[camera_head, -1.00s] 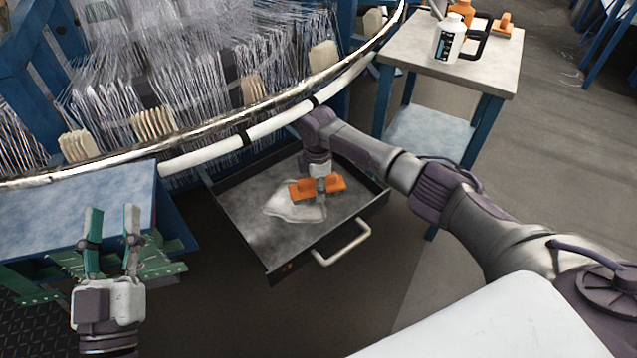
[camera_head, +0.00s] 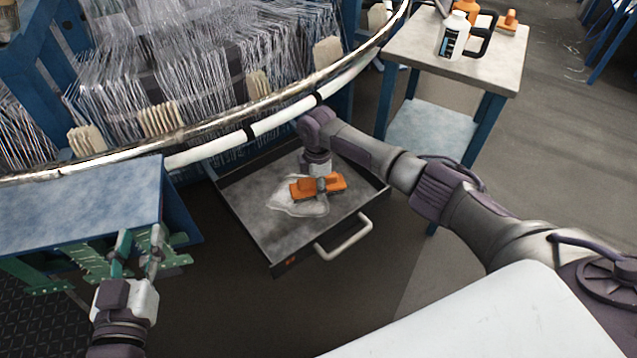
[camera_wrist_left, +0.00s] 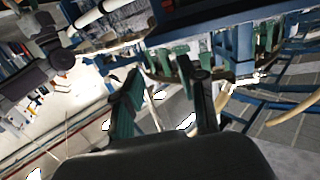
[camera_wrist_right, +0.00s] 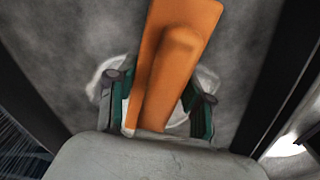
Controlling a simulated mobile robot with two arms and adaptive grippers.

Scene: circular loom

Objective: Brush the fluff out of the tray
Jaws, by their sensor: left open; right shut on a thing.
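The tray (camera_head: 245,190) is a dark, grey-floored pull-out drawer with a white handle, under the loom's ring. White fluff (camera_head: 283,205) lies in a flat patch on its floor; it also shows in the right wrist view (camera_wrist_right: 103,72). My right gripper (camera_head: 321,184) is inside the tray, shut on an orange brush (camera_head: 333,182). The brush lies across the fluff and hides part of it. In the right wrist view the orange brush (camera_wrist_right: 175,60) sits between the fingers. My left gripper (camera_head: 137,250) is open and empty, beside the blue table at left.
A blue-topped table (camera_head: 80,205) with green brackets stands at the left. A side table (camera_head: 490,62) at the upper right holds a white bottle (camera_head: 452,36) and orange items. The loom ring (camera_head: 240,116) curves above the tray's back.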

